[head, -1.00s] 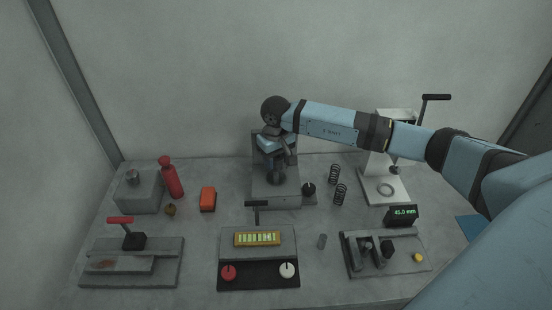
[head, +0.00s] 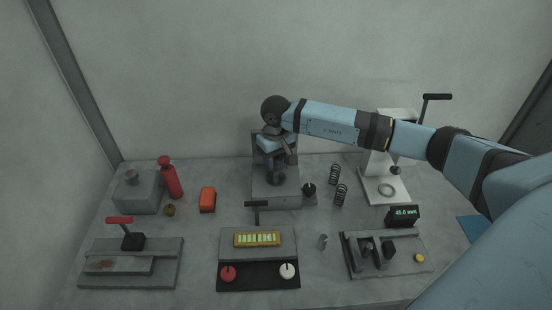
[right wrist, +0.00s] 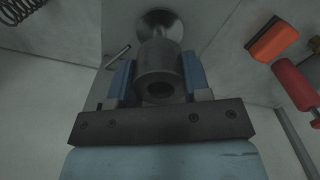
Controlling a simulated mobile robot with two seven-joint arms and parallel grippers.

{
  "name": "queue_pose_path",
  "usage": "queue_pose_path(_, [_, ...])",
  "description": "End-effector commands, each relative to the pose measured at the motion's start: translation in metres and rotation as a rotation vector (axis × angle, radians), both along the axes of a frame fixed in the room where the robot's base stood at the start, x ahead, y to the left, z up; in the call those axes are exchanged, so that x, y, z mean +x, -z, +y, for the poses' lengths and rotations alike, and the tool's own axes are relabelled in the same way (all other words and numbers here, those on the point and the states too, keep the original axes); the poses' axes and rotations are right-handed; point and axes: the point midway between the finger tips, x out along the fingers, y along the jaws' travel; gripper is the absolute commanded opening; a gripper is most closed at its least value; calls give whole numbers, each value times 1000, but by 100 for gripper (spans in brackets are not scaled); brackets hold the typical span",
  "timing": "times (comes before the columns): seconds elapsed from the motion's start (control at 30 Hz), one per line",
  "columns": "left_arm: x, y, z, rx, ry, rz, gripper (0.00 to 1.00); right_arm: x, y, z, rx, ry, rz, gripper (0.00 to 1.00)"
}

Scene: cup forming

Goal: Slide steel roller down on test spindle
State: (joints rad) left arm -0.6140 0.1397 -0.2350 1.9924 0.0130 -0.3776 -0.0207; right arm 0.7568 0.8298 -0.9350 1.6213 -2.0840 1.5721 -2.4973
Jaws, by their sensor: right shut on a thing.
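My right gripper (right wrist: 158,78) is shut on the steel roller (right wrist: 158,62), a grey hollow cylinder, with a blue finger on each side. In the right wrist view the roller's open end faces the camera, and a round flared metal part (right wrist: 160,22) shows just beyond it. In the head view my right gripper (head: 275,164) points down over the grey block stand (head: 285,201) at the back middle of the bench. The spindle is largely hidden by the gripper and roller, so I cannot tell how far the roller sits on it. My left gripper is not in view.
Two black springs (head: 334,174) stand right of the stand, before a white press (head: 384,186). A red bottle (head: 171,178) and an orange block (head: 208,199) are to the left. In front are a fixture with a yellow gauge (head: 257,239) and a small metal pin (head: 323,241).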

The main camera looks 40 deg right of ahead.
Motion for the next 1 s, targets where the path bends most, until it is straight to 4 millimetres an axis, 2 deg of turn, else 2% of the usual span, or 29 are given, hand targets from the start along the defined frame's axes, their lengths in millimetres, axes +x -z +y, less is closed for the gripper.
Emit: queue_pose_path(1.0, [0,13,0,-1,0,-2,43,0,15,0,0,1,0,18])
